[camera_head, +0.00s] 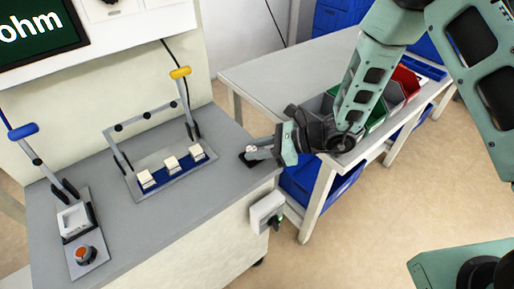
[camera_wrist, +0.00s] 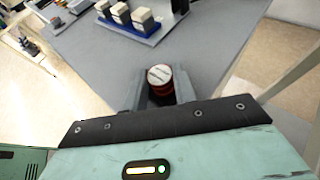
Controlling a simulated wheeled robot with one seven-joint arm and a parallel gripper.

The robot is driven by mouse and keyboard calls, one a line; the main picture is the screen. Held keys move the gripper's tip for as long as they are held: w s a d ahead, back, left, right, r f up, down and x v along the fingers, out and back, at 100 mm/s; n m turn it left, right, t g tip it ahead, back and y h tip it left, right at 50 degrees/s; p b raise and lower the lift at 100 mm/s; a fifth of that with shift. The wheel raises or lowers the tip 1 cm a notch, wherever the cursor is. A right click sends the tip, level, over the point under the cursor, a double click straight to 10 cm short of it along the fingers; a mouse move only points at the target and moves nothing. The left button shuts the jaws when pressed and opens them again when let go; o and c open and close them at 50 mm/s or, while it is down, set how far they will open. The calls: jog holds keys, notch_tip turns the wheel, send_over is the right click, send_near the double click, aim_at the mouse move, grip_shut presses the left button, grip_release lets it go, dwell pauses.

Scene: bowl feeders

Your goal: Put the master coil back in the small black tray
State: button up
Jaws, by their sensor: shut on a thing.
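The master coil (camera_wrist: 160,76) is a short cylinder with a pale, marked top and a red side. In the wrist view it sits between the two grey fingers of my gripper (camera_wrist: 157,92), which is shut on it. In the head view my gripper (camera_head: 256,151) is low over the right end of the grey bench, and the coil is only a small pale spot. A small black tray (camera_head: 246,161) shows as a dark patch right at the fingertips, mostly hidden. I cannot tell whether the coil touches the tray.
A fixture (camera_head: 178,175) with several white blocks on a blue strip stands left of my gripper, with a yellow-handled lever (camera_head: 181,73). A blue-handled lever station (camera_head: 75,220) is at far left. A side table (camera_head: 265,70) with bins stands behind my arm. The bench edge is close.

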jog(key=shift+f, duration=0.25)
jog(key=o, duration=1.1)
jog(key=shift+r, duration=0.1)
jog(key=shift+c, duration=0.2)
jog(key=shift+r, duration=0.1)
